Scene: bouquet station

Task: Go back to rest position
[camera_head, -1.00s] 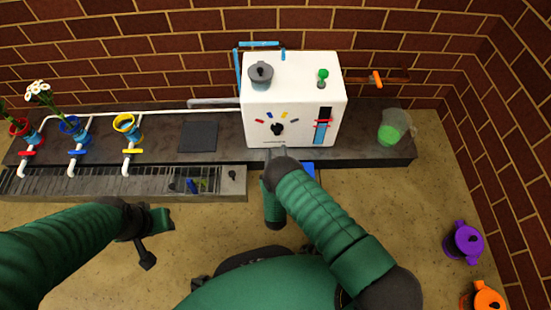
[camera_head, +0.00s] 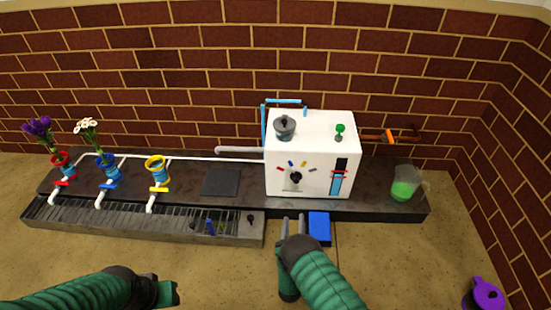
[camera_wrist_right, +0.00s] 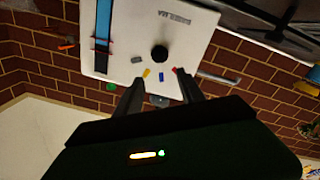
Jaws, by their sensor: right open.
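My right gripper (camera_head: 293,222) is open and empty in the head view, in front of the counter's front edge and below the white machine. Its two fingers are apart and also show in the right wrist view (camera_wrist_right: 160,90), pointing toward the machine's front face. The white machine (camera_head: 312,182) has a black knob (camera_head: 295,178) with coloured marks around it. My left arm comes in at the lower left, and its gripper (camera_head: 172,292) shows only in part, with no object visible at it. Its jaws are not clear.
The dark counter (camera_head: 383,203) holds red (camera_head: 62,163), blue (camera_head: 109,175) and yellow (camera_head: 157,170) vases, and a jug of green liquid (camera_head: 403,187). Purple and white flowers stand in the red and blue vases. A blue block (camera_head: 319,227) is right of my right gripper. A purple pot (camera_head: 484,295) sits lower right.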

